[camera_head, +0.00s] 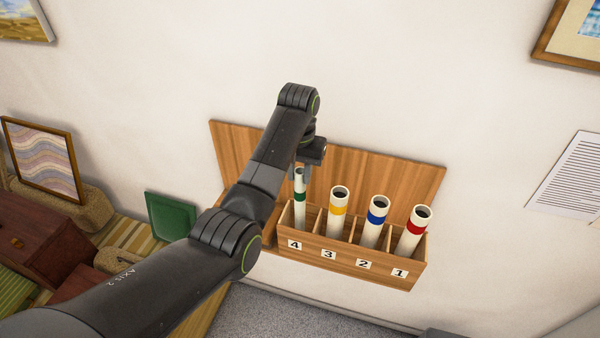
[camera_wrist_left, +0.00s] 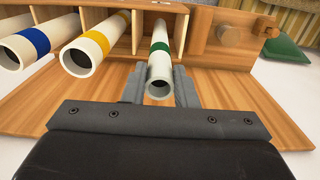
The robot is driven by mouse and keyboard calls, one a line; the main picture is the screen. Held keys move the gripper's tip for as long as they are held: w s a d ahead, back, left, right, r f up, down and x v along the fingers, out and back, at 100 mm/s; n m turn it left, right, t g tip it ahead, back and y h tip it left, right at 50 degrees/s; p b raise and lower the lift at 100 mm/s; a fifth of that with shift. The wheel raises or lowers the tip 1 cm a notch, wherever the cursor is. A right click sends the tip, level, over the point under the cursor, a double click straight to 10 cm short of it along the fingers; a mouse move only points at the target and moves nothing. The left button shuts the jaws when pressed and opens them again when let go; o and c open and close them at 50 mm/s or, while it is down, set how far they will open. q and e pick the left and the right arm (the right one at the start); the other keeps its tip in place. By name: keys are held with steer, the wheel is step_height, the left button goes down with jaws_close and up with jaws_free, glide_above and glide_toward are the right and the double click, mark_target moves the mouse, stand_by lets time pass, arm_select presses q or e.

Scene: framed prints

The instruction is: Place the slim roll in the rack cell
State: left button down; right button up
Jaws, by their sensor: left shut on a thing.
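The slim roll (camera_head: 299,201) is white with a green band and stands in the rack cell marked 4, at the left end of the wooden rack (camera_head: 350,261). Its open end faces the camera in the left wrist view (camera_wrist_left: 160,72). My left gripper (camera_head: 303,170) is at the upper part of the roll. In the left wrist view its fingers (camera_wrist_left: 159,88) are on both sides of the roll, shut on it. The roll's lower end is hidden by the rack's front wall. My right gripper is not in view.
Thicker rolls with yellow (camera_head: 337,206), blue (camera_head: 376,216) and red (camera_head: 414,226) bands stand in cells 3, 2 and 1. A wooden back board (camera_head: 390,180) rises behind the rack.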

arm_select(q)
steer(key=shift+f, duration=0.4)
steer(key=shift+w+d, duration=0.15)
steer(key=shift+d, duration=0.1)
steer(key=shift+f, duration=0.1)
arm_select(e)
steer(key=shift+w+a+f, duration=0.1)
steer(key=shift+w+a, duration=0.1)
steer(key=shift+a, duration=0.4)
arm_select(q)
steer(key=shift+f, duration=0.1)
steer(key=shift+a+f, duration=0.15)
steer(key=shift+f, duration=0.3)
steer(key=c, duration=1.2)
jaws_free()
steer(key=shift+o, duration=0.2)
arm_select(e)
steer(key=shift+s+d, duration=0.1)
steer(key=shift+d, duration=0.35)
arm_select(q)
steer(key=shift+r, duration=0.1)
